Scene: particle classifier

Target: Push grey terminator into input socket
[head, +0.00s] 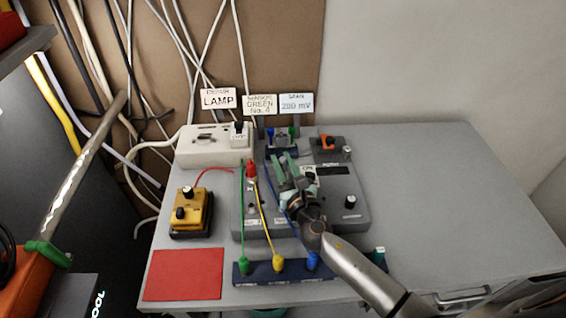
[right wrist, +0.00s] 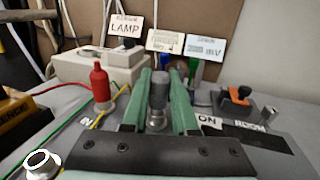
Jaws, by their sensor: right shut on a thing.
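The grey terminator (right wrist: 158,90) is a small metallic cylinder. It stands upright between the two green fingers of my right gripper (right wrist: 160,95) in the right wrist view. In the head view my right gripper (head: 284,165) is over the back part of the grey instrument box (head: 345,183) and hides part of its top. The terminator is hard to make out there. I cannot pick out the input socket for sure, nor tell whether the terminator touches it. My left gripper is not in view.
A red plug (head: 251,170) stands left of my right gripper. Green, yellow and blue cables run forward to a dark blue strip (head: 295,270). A white lamp box (head: 200,147), yellow box (head: 190,208) and red mat (head: 184,275) are at left. The table's right side is clear.

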